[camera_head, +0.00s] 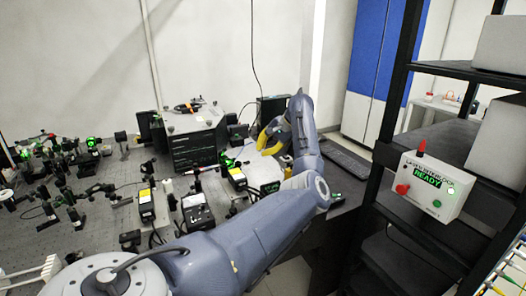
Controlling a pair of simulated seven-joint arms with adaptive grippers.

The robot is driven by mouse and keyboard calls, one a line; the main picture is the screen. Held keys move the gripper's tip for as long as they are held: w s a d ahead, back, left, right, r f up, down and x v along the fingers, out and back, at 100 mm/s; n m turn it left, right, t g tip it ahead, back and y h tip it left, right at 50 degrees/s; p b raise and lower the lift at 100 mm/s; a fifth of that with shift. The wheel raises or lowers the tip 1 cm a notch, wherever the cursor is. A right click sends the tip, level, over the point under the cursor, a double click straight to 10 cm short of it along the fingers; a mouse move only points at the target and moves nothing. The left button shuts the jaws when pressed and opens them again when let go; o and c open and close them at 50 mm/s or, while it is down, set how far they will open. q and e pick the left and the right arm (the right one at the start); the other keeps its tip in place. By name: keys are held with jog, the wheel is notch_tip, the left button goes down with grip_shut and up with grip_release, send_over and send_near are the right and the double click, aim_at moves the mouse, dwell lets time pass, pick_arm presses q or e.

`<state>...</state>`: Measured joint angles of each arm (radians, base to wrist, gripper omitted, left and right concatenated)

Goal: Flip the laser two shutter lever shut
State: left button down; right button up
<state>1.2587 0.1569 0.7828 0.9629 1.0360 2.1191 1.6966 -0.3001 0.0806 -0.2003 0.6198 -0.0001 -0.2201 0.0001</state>
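My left arm comes in from the lower left, bends at the right and reaches back over the bench. My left gripper (270,138) is at its far end, with yellow and dark parts, above the bench near a white sheet (262,168). Its fingers are too small to tell whether they are open or shut. I cannot tell which is laser two, and no shutter lever can be made out. My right gripper is out of view.
Optical mounts (70,155) crowd the left of the bench. A dark case (195,140) with tools on top stands behind. A keyboard (347,162) lies right of the arm.

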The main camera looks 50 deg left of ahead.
pick_arm(q)
jog(key=s+a+f, duration=0.2)
jog(key=s+f, duration=0.2)
jog(key=shift+s, duration=0.2)
dwell(0.5)
jog(key=shift+d, duration=0.1)
